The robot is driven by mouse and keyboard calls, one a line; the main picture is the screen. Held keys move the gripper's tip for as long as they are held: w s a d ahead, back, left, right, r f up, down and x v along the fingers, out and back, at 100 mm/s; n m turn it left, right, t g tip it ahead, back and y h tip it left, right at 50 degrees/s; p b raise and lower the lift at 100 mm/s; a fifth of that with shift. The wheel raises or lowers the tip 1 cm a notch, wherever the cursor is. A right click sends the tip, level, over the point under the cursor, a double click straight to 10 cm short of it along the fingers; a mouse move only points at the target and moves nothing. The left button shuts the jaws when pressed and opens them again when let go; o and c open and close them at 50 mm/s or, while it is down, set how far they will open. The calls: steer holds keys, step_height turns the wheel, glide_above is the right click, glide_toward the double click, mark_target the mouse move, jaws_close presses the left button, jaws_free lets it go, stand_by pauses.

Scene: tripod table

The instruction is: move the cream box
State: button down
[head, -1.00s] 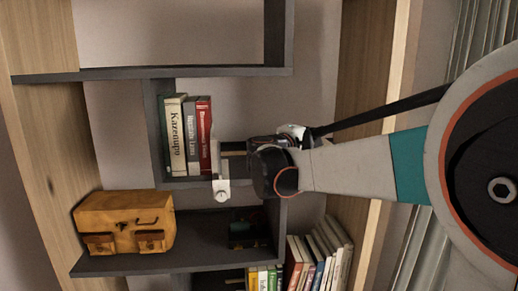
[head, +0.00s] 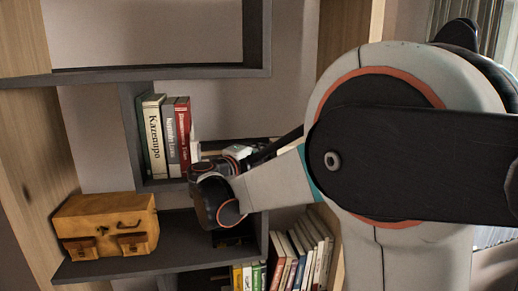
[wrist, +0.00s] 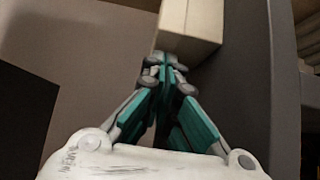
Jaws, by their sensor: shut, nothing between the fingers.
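The cream box (wrist: 190,28) shows at the top centre of the wrist view, with a pale face and a darker tan face. It stands beside a grey shelf panel. My gripper (wrist: 165,65) is shut and empty, its teal and grey fingers meeting just at the box's near lower edge. I cannot tell whether the tips touch it. In the head view my wrist (head: 215,195) is in front of the middle shelf and hides the fingers. A narrow pale upright strip just left of it may be the box or part of my gripper.
Several upright books (head: 167,135) stand on the middle shelf, left of my wrist. An orange-brown chest (head: 105,225) sits on the lower shelf (head: 185,255). More books (head: 300,250) stand below right. The upper shelf compartment (head: 150,35) looks empty.

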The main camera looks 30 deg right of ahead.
steer(key=shift+d, duration=0.2)
steer(key=s+d, duration=0.1)
steer(key=d, duration=0.2)
steer(key=s+d+b, duration=0.1)
steer(key=d, duration=0.2)
steer(key=s+d+b, duration=0.1)
steer(key=d, duration=0.3)
